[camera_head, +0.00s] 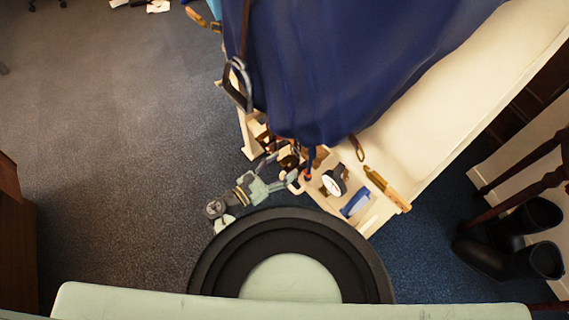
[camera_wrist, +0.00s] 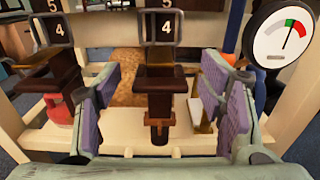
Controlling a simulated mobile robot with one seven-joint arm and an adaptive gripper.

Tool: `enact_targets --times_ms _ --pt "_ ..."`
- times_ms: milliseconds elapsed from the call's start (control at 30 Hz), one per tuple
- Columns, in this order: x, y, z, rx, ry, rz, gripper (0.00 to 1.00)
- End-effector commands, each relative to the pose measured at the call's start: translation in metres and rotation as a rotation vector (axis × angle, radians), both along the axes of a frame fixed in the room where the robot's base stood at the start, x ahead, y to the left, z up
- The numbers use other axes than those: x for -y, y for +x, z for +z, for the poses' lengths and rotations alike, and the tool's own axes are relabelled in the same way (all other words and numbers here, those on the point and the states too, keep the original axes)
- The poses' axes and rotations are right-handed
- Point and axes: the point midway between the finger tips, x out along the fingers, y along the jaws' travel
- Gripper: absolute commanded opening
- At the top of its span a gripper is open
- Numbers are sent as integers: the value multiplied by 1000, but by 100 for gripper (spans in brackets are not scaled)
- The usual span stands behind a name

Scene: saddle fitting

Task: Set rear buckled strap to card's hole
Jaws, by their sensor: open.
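In the wrist view my gripper (camera_wrist: 160,88) is open, with a purple-padded finger on each side of a hanging brown strap (camera_wrist: 158,105). The strap's end hangs between the pads, with a visible gap on both sides. Above it is a metal buckle (camera_wrist: 164,27) framing a dark plate marked 4. A second buckled strap (camera_wrist: 62,82) hangs at the left, its buckle (camera_wrist: 52,30) also framing a 4. I cannot tell which is front or rear. In the head view my gripper (camera_head: 290,182) is small beside the stand's lower end. I cannot pick out the card with certainty.
A round gauge (camera_wrist: 282,30) stands close to the right finger; it also shows in the head view (camera_head: 333,181). A red object (camera_wrist: 60,110) lies left of the left finger. A blue cloth (camera_head: 320,70) drapes the pale stand (camera_head: 440,95). Boots (camera_head: 510,245) stand at right.

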Motion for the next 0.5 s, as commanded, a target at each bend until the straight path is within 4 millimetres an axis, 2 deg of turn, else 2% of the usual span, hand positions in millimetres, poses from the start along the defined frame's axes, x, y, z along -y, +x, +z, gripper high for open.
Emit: enact_targets --times_ms 300,500 --pt "-50 -45 0 1 1 4 63" --pt "-72 -65 0 0 0 2 63"
